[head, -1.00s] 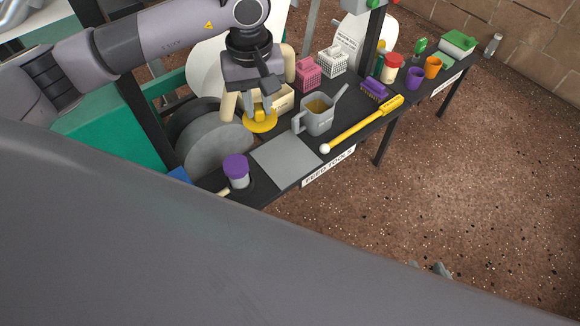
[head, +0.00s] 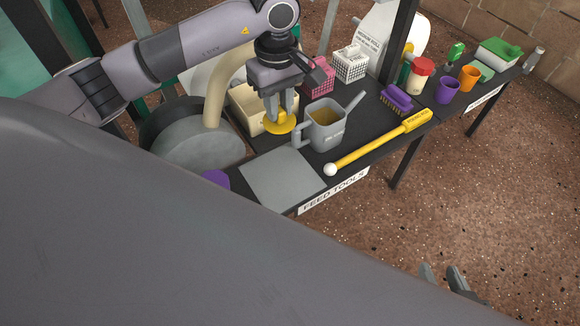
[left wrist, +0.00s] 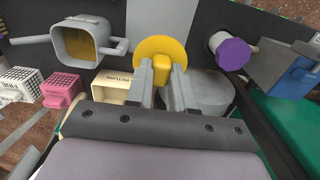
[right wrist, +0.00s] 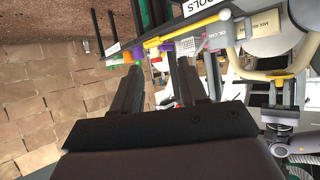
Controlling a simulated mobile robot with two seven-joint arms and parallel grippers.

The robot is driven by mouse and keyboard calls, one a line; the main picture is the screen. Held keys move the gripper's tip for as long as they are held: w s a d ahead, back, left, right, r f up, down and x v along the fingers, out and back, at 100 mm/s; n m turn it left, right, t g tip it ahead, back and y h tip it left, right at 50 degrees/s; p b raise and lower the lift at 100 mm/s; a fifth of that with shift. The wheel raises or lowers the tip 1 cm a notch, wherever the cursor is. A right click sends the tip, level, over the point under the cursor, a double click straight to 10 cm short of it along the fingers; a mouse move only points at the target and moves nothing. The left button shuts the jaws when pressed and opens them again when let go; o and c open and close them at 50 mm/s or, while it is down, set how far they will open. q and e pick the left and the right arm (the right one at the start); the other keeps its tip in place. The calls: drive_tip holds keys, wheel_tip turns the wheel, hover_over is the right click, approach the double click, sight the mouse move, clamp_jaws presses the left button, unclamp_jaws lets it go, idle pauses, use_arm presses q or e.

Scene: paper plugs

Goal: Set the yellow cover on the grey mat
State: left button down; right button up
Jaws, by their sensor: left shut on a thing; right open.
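The yellow cover (head: 281,124) is a round disc with a raised knob. My left gripper (head: 278,106) is shut on that knob, and the cover also shows between its fingers in the left wrist view (left wrist: 160,50). In the head view the cover is beside the grey jug, beyond the far corner of the mat. The grey mat (head: 283,178) is a flat square on the dark table, with nothing seen on it. My right gripper (head: 444,278) is open and empty, low at the right, away from the table.
The grey jug (head: 326,128) stands right of the cover. A yellow tool (head: 375,144) with a white ball end lies right of the mat. A cream box (head: 246,105) is behind the cover. A purple lid (head: 215,178) shows left of the mat, partly hidden by my body.

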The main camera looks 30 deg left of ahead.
use_arm(q)
drive_tip(key=shift+w+f, duration=0.15)
drive_tip(key=shift+f, duration=0.1)
wheel_tip(320, 180, down, 19)
drive_tip(key=b, duration=0.5)
drive_tip(key=shift+f, duration=0.35)
drive_tip(key=shift+r, duration=0.1)
use_arm(e)
drive_tip(key=a, duration=0.1)
drive_tip(key=w+a+f+y, duration=0.1)
drive_tip(key=a+y, duration=0.1)
drive_tip(key=shift+w+a+f+m, duration=0.15)
drive_tip(key=shift+w+a+m, duration=0.15)
drive_tip(key=shift+a+m, duration=0.1)
use_arm(q)
drive_tip(key=shift+f+b, duration=0.25)
drive_tip(key=shift+b, duration=0.05)
drive_tip(key=c, duration=1.1)
unclamp_jaws()
drive_tip(key=shift+r, duration=0.1)
drive_tip(key=shift+o, duration=0.6)
use_arm(e)
drive_tip(key=shift+w+a+r+y, duration=0.15)
drive_tip(key=shift+w+r+y, duration=0.05)
drive_tip(key=shift+r+y, duration=0.1)
